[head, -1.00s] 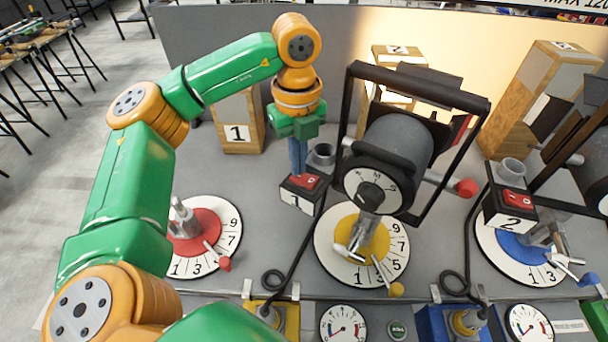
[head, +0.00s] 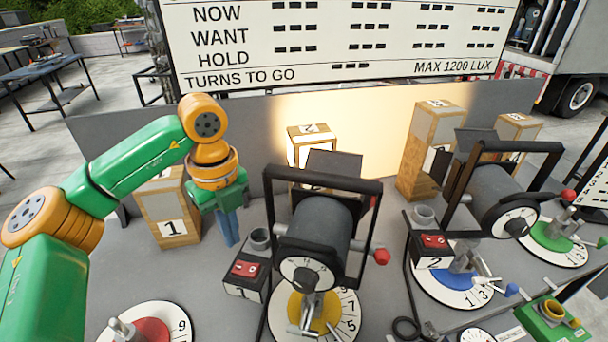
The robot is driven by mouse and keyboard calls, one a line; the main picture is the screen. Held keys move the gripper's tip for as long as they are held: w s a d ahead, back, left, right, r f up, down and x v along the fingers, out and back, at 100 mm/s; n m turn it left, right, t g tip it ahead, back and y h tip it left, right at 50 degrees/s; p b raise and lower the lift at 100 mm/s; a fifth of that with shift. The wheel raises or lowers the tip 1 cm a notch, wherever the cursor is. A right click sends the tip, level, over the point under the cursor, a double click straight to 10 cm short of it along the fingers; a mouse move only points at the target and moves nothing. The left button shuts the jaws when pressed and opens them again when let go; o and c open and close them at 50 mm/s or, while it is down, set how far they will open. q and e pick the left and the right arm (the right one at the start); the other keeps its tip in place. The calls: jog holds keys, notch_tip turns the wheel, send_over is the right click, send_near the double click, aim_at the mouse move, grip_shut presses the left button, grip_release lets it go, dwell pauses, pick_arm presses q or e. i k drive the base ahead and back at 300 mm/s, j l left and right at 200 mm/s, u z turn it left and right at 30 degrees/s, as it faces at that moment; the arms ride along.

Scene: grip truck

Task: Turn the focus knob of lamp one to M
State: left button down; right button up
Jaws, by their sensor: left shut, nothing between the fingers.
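Lamp one is the grey drum lamp (head: 318,228) in a black yoke, beside the switch box (head: 247,273) marked 1. Its focus knob (head: 305,279) is the dark knob on a pale lettered dial on the near face. Its setting is too small to read. My left gripper (head: 228,240) has blue fingers pointing down, shut and empty. It is left of the lamp, just up and left of the switch box in the picture, apart from the knob. My right gripper is not in view.
A red-tipped handle (head: 381,257) juts from the lamp's right side. The yellow dial (head: 322,312) is below it. Wooden block 1 (head: 169,228) stands behind the left arm. Lamp two (head: 497,198) stands at right. A sign board (head: 340,45) stands behind the wall.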

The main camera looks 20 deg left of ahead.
aim_at(305, 280)
jog(key=k, duration=1.5)
